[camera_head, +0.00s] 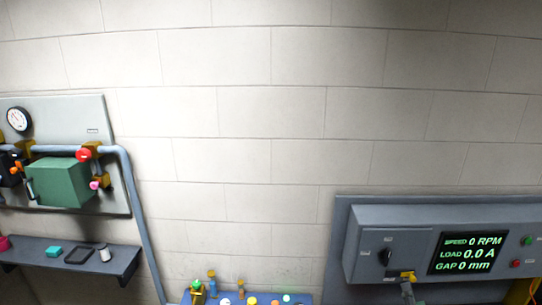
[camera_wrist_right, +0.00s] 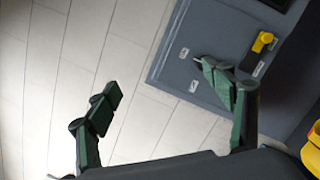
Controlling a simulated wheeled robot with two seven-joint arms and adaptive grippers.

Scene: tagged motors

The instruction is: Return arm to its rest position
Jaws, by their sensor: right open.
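My right gripper (camera_wrist_right: 157,80) shows in the right wrist view with its two dark green fingers spread wide apart. Nothing is between them. Beyond the fingers are the pale tiled wall and the grey control panel (camera_wrist_right: 178,62). The right fingertip overlaps the panel in the picture; I cannot tell how close it is. In the head view a small grey piece shows at the bottom edge below the panel's yellow part; I cannot tell whether it belongs to my gripper. My left gripper is in neither view.
The control box (camera_head: 393,243) has a lit green display (camera_head: 468,253) and a yellow part (camera_head: 408,276). At left are a green motor (camera_head: 62,183), a pipe (camera_head: 134,200) and a shelf (camera_head: 25,252) with small items. A blue tray (camera_head: 185,298) is at bottom centre. The middle wall is bare.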

